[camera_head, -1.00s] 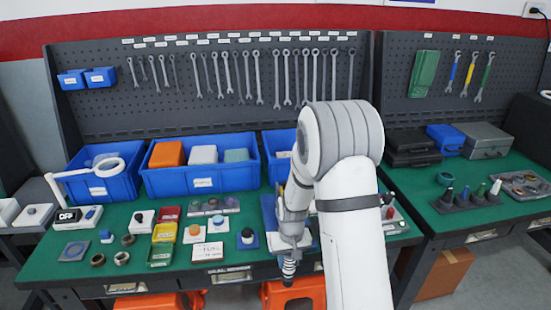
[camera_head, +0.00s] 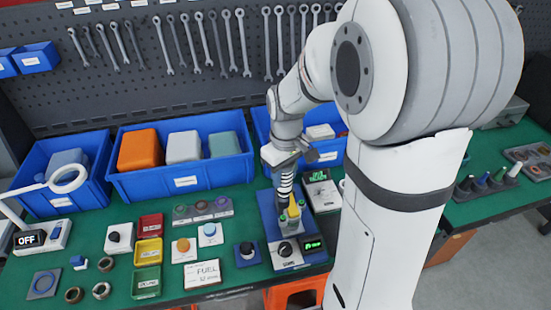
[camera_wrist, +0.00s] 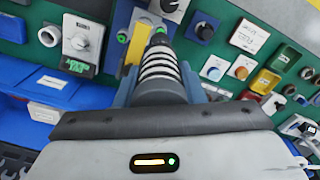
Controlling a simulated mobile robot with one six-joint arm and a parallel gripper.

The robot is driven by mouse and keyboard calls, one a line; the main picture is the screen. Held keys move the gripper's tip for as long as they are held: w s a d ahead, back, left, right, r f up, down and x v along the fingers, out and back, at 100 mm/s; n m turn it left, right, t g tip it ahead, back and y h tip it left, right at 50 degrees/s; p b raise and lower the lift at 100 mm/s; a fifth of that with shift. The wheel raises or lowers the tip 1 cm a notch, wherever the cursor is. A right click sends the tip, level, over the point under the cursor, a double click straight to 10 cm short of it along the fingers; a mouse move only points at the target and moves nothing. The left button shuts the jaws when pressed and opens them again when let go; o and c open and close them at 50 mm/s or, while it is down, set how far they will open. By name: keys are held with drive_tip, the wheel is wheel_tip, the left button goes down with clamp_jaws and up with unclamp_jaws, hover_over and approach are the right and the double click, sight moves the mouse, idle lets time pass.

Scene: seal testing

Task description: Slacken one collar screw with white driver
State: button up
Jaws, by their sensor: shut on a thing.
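My gripper (camera_head: 284,170) is shut on a black-and-white banded tool (camera_head: 285,185), which points down. In the wrist view the banded tool (camera_wrist: 158,72) runs between the blue-grey fingers, its far end over the fixture. The fixture has a blue base (camera_head: 268,212), a yellow part (camera_head: 294,212) and green round pieces (camera_head: 283,219) beside it. Yellow (camera_wrist: 131,78) and green (camera_wrist: 122,38) also show beside the tool in the wrist view. I cannot tell whether the tip touches a screw. A white-topped driver (camera_head: 514,170) stands in the rack at right.
The fixture's front has a dark knob (camera_head: 285,248) and a lit green display (camera_head: 313,243). A gauge box (camera_head: 320,190) stands close at right. Blue bins (camera_head: 185,181) line the back. Small testers, trays and rings crowd the left bench.

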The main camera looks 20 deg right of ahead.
sight(284, 192)
drive_tip(key=shift+a+f+b, duration=0.1)
drive_tip(key=shift+f+b, duration=1.7)
drive_tip(key=shift+f, duration=0.6)
drive_tip(key=shift+s+f+b, duration=0.1)
drive_tip(key=shift+f+b, duration=0.75)
drive_tip(key=shift+f, duration=0.15)
drive_tip(key=shift+s+r, duration=0.1)
idle(1.1)
